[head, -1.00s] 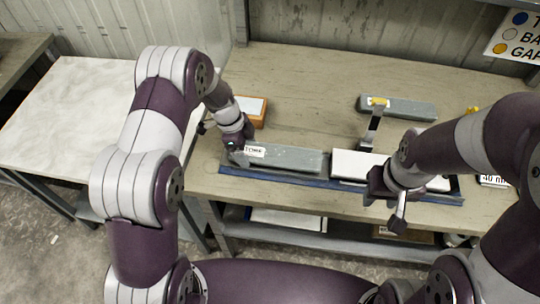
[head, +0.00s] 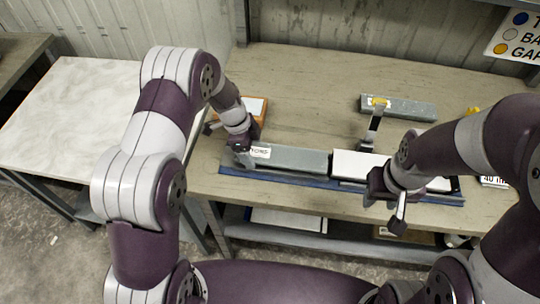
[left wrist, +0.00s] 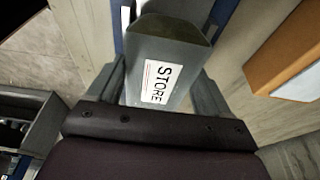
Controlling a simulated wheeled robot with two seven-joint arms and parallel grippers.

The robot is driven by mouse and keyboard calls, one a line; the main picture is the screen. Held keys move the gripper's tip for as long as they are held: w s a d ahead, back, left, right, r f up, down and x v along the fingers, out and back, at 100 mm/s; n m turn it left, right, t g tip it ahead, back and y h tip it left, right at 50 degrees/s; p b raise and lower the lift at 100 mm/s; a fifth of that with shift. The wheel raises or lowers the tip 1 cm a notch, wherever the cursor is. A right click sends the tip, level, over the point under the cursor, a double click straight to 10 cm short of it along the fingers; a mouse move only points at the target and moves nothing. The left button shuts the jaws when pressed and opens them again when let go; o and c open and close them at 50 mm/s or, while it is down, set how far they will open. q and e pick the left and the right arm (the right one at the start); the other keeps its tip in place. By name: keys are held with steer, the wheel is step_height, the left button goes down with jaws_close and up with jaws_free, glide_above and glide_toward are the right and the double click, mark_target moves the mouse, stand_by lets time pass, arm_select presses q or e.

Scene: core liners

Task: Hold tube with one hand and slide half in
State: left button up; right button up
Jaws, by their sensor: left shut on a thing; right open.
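A grey half core (head: 295,159) with a white STORE label lies lengthwise along the blue rail (head: 285,180) on the bench. My left gripper (head: 243,160) is shut on its left end. In the left wrist view the fingers sit on both sides of the half (left wrist: 165,45), and its label reads STORE. The white tube (head: 352,163) lies in line to the right. The half's right end is very close to the tube's left end; I cannot tell if they touch. My right gripper (head: 384,190) is open at the tube, hiding part of it.
An orange box (head: 262,112) with a white top stands behind my left gripper. The bench's back middle is clear. A pale table (head: 65,110) stands at left.

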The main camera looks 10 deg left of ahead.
mark_target(268, 154)
arm_select(q)
steer(key=shift+d+b, duration=0.45)
steer(key=shift+d, duration=1.8)
steer(key=o, duration=0.9)
steer(key=shift+s, duration=0.15)
steer(key=shift+r+p, duration=2.15)
steer(key=shift+r, duration=1.9)
